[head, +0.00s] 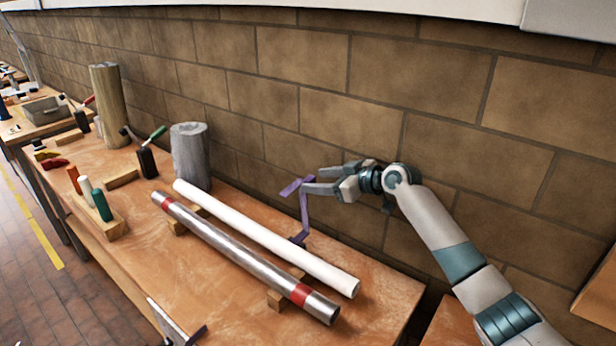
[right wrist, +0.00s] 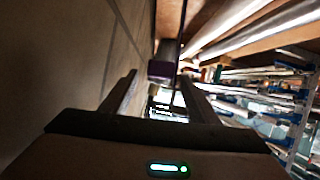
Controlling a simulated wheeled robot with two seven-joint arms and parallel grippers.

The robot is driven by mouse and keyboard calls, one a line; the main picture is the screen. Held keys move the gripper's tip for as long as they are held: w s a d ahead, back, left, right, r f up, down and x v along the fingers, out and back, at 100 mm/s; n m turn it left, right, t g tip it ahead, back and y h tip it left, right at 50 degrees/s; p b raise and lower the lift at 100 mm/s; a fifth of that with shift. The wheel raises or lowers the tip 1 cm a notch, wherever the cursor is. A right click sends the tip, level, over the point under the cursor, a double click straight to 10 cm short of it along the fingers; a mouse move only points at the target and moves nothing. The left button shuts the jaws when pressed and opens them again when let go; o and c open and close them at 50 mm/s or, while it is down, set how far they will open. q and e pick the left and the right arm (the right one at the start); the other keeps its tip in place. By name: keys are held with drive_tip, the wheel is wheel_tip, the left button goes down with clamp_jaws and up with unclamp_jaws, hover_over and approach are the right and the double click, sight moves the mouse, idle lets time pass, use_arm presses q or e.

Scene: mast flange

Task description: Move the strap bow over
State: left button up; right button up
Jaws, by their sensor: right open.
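The strap bow (head: 304,212) is a thin purple band standing up behind the pipes, bent at the top, with its lower end near the back of the white pipe (head: 262,235). My right gripper (head: 308,187) is open at its upper part, coming from the right. In the right wrist view, a purple piece of the strap (right wrist: 160,69) shows ahead between the two open fingers (right wrist: 158,85); I cannot tell whether they touch it. A steel pipe with red bands (head: 240,252) lies in front of the white pipe. My left gripper is not in view.
The pipes rest on wooden blocks on the bench (head: 120,215). A grey cylinder (head: 190,158), a taller tan one (head: 108,105) and a block with coloured bottles (head: 108,222) stand left. The brick wall (head: 420,130) is close behind my right gripper.

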sight(310, 180)
drive_tip(key=x, duration=0.3)
drive_tip(key=shift+a+p, duration=0.15)
drive_tip(key=shift+p, duration=0.15)
drive_tip(key=shift+w+a+f, duration=0.35)
drive_tip(key=shift+a, duration=0.05)
